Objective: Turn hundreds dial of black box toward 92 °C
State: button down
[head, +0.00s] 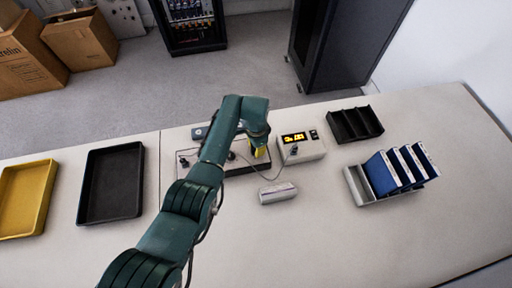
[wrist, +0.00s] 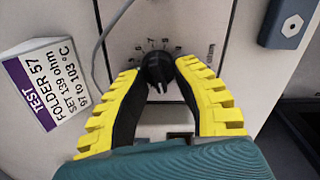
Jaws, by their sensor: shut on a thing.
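In the wrist view, a black dial (wrist: 157,70) with small numbers around it sits on a pale panel (wrist: 150,20). My gripper (wrist: 160,72) is shut on this dial, its yellow-and-black fingers pressing on both sides. In the head view my gripper (head: 259,152) points down at the right end of the pale-topped dial box (head: 211,173); my arm hides much of that box. Another black knob (head: 184,161) shows at its left end. The held dial is hidden in the head view. The dial's setting is too small to read.
A meter (head: 303,150) with a lit yellow display stands right of my gripper. A labelled block (head: 278,193) lies in front. A rack (head: 358,186) of blue folders, a black divided tray (head: 355,124), a black tray (head: 110,183) and a yellow tray (head: 25,199) stand around.

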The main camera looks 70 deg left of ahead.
jog(key=c, duration=0.8)
grip_release()
jog(key=shift+f, duration=0.2)
jog(key=shift+o, duration=0.2)
jog(key=shift+r, duration=0.1)
notch_tip(320, 180, up, 12)
